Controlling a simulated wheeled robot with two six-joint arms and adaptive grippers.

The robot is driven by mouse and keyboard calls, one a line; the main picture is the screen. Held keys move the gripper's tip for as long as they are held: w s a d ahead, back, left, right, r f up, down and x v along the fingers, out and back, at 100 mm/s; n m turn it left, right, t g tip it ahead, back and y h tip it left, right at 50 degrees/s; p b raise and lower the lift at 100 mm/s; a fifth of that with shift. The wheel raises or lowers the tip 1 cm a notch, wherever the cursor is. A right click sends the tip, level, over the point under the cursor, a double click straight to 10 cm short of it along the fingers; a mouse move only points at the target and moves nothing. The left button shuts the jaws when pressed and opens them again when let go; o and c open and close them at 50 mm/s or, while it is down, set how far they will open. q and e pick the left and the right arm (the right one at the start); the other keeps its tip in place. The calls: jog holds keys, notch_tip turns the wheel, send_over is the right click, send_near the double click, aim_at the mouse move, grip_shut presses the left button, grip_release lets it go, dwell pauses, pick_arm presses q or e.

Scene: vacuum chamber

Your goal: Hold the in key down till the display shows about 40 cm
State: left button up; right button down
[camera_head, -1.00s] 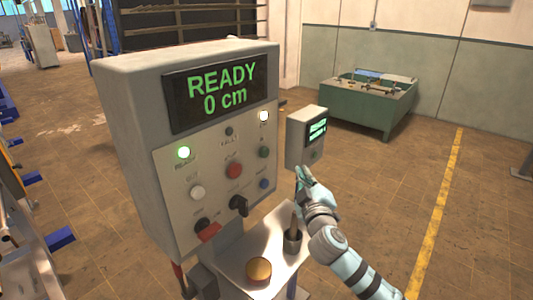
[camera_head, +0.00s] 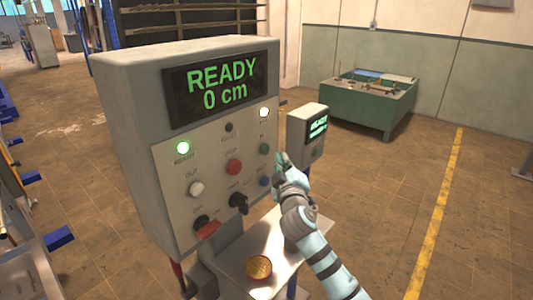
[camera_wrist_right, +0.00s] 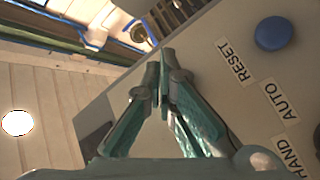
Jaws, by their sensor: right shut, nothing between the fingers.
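The grey control box (camera_head: 120,130) carries a display (camera_head: 217,90) that reads READY, 0 cm. A white button (camera_head: 197,189), a red button (camera_head: 234,167), a dark green button (camera_head: 264,149) and a blue button (camera_head: 264,182) sit on its sloped panel. My right gripper (camera_head: 281,158) is shut and empty, just right of the panel's edge near the green and blue buttons. In the right wrist view its closed fingertips (camera_wrist_right: 160,58) are beside the panel, left of the blue RESET button (camera_wrist_right: 273,33). My left gripper is out of view.
A black selector knob (camera_head: 239,203) and a red-handled switch (camera_head: 207,228) are low on the panel. A smaller display box (camera_head: 308,140) stands behind the gripper. A green bench (camera_head: 362,103) is farther back.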

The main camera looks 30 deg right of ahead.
aim_at(265, 150)
jog(key=shift+w+a, duration=0.25)
jog(key=shift+w, duration=0.55)
dwell(0.9)
jog(key=shift+w+a, duration=0.1)
jog(key=shift+w, duration=0.3)
